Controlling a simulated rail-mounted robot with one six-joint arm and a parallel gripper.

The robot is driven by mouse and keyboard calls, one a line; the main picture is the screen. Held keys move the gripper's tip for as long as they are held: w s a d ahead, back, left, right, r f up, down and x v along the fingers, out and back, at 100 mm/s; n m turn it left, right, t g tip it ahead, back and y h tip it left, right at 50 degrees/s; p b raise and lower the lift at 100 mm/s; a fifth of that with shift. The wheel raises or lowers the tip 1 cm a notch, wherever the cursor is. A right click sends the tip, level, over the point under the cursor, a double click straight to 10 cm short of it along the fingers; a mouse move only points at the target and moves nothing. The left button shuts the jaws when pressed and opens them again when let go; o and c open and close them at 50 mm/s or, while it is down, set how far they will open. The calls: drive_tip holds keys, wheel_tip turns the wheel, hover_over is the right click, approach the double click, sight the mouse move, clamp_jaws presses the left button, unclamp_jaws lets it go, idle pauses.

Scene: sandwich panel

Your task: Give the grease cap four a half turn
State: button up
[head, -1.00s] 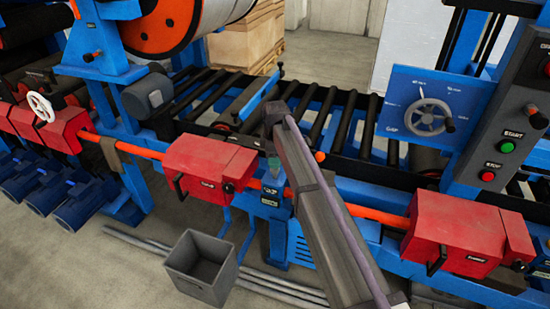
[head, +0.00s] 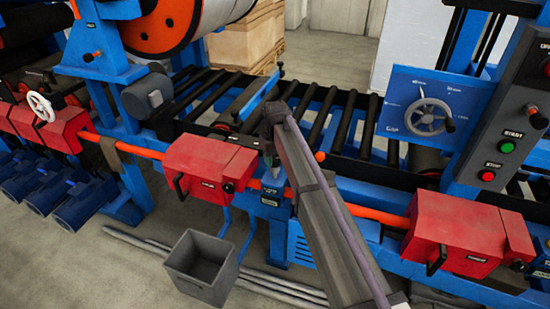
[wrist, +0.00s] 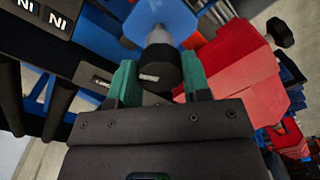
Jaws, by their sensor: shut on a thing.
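The grease cap (wrist: 158,66) is a black round cap with a small pale label, on a grey stem against a blue bracket (wrist: 160,17) in the wrist view. My gripper (wrist: 158,78) has its green fingers on either side of the cap and is shut on it. In the head view my gripper (head: 271,165) points down at the blue post between the two red guard boxes. There the cap is hidden or too small to make out. The number on its label cannot be read.
A red guard box (head: 210,163) stands just left of my gripper, and another red box (head: 455,240) is to the right. An orange shaft (head: 365,212) runs between them. Black rollers (head: 330,120) lie behind. A grey bin (head: 200,265) is on the floor.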

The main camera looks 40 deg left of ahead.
drive_tip(key=m, duration=0.5)
drive_tip(key=shift+m, duration=0.3)
drive_tip(key=m, duration=1.1)
drive_tip(key=shift+m, duration=0.3)
drive_tip(key=m, duration=0.5)
drive_tip(key=shift+m, duration=0.4)
drive_tip(key=o, duration=0.9)
